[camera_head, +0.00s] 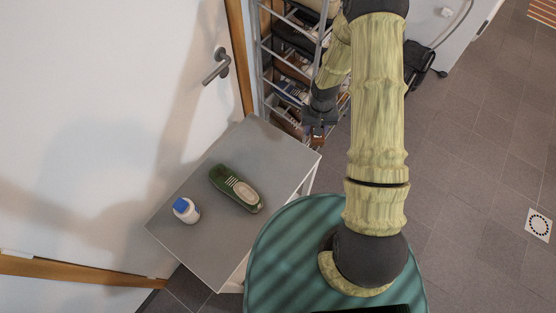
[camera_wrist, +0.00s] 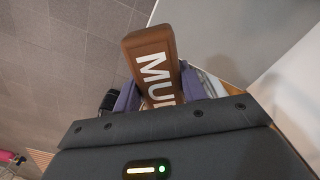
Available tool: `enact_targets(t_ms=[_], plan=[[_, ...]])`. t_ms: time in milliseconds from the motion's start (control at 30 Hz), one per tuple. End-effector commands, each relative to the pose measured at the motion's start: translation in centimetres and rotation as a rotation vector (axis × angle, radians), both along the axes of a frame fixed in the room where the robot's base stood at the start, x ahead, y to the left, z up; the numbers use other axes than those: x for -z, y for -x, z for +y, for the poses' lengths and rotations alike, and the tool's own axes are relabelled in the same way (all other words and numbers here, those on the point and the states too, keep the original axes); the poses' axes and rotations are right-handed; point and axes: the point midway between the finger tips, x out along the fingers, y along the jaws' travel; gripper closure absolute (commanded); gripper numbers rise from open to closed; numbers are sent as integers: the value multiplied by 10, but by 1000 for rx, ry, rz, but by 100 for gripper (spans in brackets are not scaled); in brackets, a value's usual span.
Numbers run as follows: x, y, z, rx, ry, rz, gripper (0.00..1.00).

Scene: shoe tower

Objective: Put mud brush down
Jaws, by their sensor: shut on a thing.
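My gripper (camera_wrist: 160,88) is shut on the mud brush (camera_wrist: 152,58), a brown block with white letters starting "MU". The brush sits between the two purple fingers in the wrist view, and its lower part is hidden by the gripper body. In the head view my gripper (camera_head: 317,121) hangs beside the shoe rack, just past the far right corner of the grey table. The brush is small and hard to make out there.
A white door with a handle (camera_head: 217,66) is at left.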

Motion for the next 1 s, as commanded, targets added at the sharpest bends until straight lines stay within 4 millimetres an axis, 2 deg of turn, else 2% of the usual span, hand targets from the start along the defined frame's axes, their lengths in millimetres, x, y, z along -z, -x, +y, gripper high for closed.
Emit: enact_targets(t_ms=[233,367,1000], plan=[[3,0,3,-50,-2,0,87],[8,-1,13,-203,-6,0,87],[35,7,90,-1550,-17,-9,87]])
